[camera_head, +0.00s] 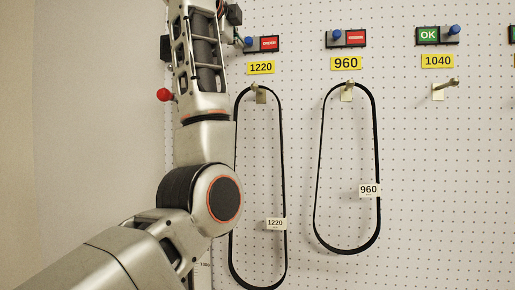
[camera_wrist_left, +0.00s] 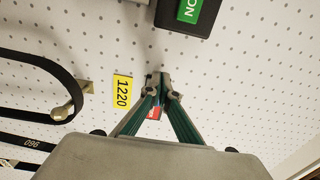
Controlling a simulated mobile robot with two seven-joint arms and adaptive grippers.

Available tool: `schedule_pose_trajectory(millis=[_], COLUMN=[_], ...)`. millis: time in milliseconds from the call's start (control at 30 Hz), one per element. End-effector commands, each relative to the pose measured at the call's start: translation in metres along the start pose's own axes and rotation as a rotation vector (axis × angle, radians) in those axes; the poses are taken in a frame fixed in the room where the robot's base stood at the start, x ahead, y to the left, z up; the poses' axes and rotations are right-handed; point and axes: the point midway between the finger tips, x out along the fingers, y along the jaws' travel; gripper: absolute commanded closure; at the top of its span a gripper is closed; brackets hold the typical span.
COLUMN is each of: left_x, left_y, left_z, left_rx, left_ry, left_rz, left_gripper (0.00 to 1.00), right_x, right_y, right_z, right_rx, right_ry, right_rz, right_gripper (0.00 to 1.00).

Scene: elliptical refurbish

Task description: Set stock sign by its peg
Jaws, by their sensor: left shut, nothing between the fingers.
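Slider stock signs sit above yellow labels on the pegboard. The 1220 sign (camera_head: 269,43) shows red, with its blue knob at its left end. The 960 sign (camera_head: 356,38) also shows red, knob at left. The 1040 sign (camera_head: 428,35) shows green OK, knob at right. Belts hang on the 1220 peg (camera_head: 261,89) and 960 peg (camera_head: 347,88); the 1040 peg (camera_head: 445,89) is bare. My left gripper (camera_wrist_left: 162,84) is shut and empty in front of the 1220 sign, whose red part shows between its finger links in the wrist view (camera_wrist_left: 154,112).
A green-showing sign (camera_wrist_left: 190,10) stands at the top of the wrist view. The 1220 belt (camera_head: 284,150) and 960 belt (camera_head: 379,150) hang below the signs. My left arm covers the board's left part.

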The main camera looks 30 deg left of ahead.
Motion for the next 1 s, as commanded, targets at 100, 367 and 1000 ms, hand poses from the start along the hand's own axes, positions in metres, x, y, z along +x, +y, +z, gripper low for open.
schedule_pose_trajectory(millis=[100,367,1000], left_x=[0.000,0.000,0.000], left_y=[0.000,0.000,0.000], left_z=[-0.003,-0.012,-0.032], left_rx=[0.000,0.001,0.001], left_ry=[0.001,0.002,0.000], left_rz=[0.000,0.001,0.001], left_gripper=[1.00,1.00,1.00], right_x=[0.000,0.000,-0.001], right_y=[0.000,0.000,0.001], right_z=[0.001,0.000,-0.004], right_rx=[0.000,0.000,0.000], right_ry=[-0.001,-0.001,0.006], right_rz=[0.000,0.000,0.001], right_gripper=[0.60,0.60,0.60])
